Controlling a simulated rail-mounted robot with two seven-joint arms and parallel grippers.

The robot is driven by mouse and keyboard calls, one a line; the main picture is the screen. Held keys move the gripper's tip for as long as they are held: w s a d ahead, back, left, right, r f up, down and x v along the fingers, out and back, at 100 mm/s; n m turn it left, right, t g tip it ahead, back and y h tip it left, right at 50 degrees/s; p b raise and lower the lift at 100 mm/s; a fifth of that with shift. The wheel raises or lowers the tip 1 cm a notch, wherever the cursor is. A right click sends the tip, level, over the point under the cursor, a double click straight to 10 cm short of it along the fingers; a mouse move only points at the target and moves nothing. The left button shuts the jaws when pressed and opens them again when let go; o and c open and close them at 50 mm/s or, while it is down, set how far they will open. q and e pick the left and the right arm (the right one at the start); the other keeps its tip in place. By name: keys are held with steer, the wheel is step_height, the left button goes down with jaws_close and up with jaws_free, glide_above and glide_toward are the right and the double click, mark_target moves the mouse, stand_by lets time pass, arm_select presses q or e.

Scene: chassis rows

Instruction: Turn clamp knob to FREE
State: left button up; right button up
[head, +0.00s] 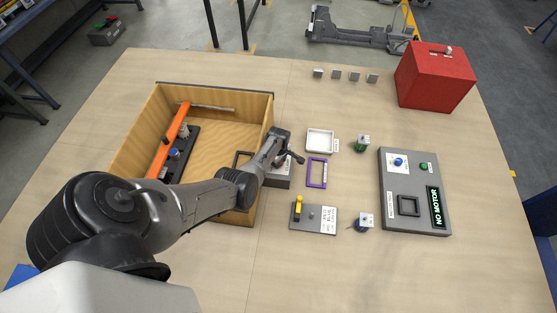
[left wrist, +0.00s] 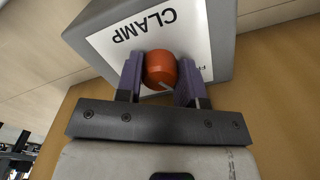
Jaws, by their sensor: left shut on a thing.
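The clamp knob (left wrist: 160,70) is an orange-red round knob on a white plate marked CLAMP. The plate is on a grey clamp box (left wrist: 222,40), which also shows in the head view (head: 279,182) beside the wooden crate's right wall. My left gripper (left wrist: 160,78) is shut on the knob, one purple finger on each side. In the head view my left gripper (head: 283,160) is over the box and the knob is hidden. A pale line shows on the knob's edge nearest the wrist. The second plate label is mostly covered by a finger; only its first letter, F, shows. My right gripper is not in view.
The wooden crate (head: 262,112) stands left of the clamp box, with an orange bar (head: 170,140) inside. A purple frame (head: 316,173), a white tray (head: 320,140) and a grey panel reading NO MOTOR (head: 415,170) lie to the right. A red box (head: 436,78) stands at the back right.

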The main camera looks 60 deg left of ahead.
arm_select(q)
steer(key=n, duration=0.3)
steer(key=shift+n, duration=0.5)
stand_by(0.4)
steer(key=o, duration=0.9)
